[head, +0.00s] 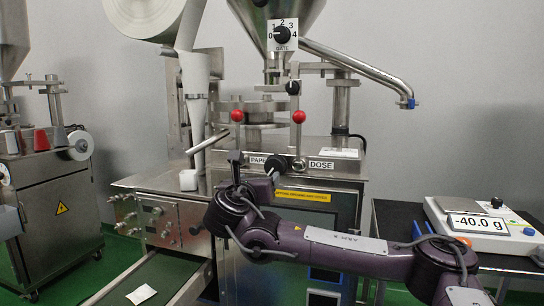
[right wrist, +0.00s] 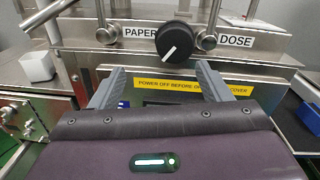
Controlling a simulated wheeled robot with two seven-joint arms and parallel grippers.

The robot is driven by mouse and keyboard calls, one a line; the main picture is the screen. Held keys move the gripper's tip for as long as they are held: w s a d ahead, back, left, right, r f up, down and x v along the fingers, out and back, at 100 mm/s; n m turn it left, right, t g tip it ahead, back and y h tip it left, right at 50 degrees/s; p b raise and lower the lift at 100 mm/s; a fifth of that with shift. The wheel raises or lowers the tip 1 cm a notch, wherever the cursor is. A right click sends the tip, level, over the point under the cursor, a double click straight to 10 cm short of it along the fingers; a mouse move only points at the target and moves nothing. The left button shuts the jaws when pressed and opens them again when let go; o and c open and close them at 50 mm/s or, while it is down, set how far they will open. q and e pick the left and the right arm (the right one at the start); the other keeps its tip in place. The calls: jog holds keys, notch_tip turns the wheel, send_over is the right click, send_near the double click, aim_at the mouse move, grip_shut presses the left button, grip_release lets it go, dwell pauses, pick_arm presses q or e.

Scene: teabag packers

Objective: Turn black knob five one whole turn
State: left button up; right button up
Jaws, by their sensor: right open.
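A round black knob (right wrist: 174,42) with a white pointer line sits on the machine front between the PAPER and DOSE labels. Its pointer slants to the lower left in the right wrist view. It also shows in the head view (head: 276,163), partly behind my gripper. My right gripper (right wrist: 158,76) is open and empty, with its two fingers apart just below and in front of the knob, not touching it as far as I see. In the head view the right gripper (head: 255,168) is in front of the label strip. No number five shows on the knob. My left gripper is out of view.
Another black knob, the GATE dial (head: 282,34), is on the hopper above. Two red ball levers (head: 299,117) stand over the machine top.

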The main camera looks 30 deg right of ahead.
aim_at(273, 167)
jog(key=shift+g+h, duration=0.4)
jog(key=shift+g, duration=0.1)
jog(key=x, duration=0.2)
jog(key=p+x, duration=0.1)
jog(key=x, duration=0.2)
jog(key=s+d+r+x, duration=0.1)
jog(key=x, duration=0.1)
jog(key=shift+w+d, duration=0.15)
jog(key=shift+d, duration=0.1)
jog(key=shift+w+d+f+p, duration=0.1)
jog(key=shift+w+d+p, duration=0.2)
jog(key=shift+d, duration=0.05)
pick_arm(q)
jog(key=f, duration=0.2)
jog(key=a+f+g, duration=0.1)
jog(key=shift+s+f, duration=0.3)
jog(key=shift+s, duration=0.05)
pick_arm(e)
jog(key=shift+c, duration=0.3)
jog(key=c, duration=0.9)
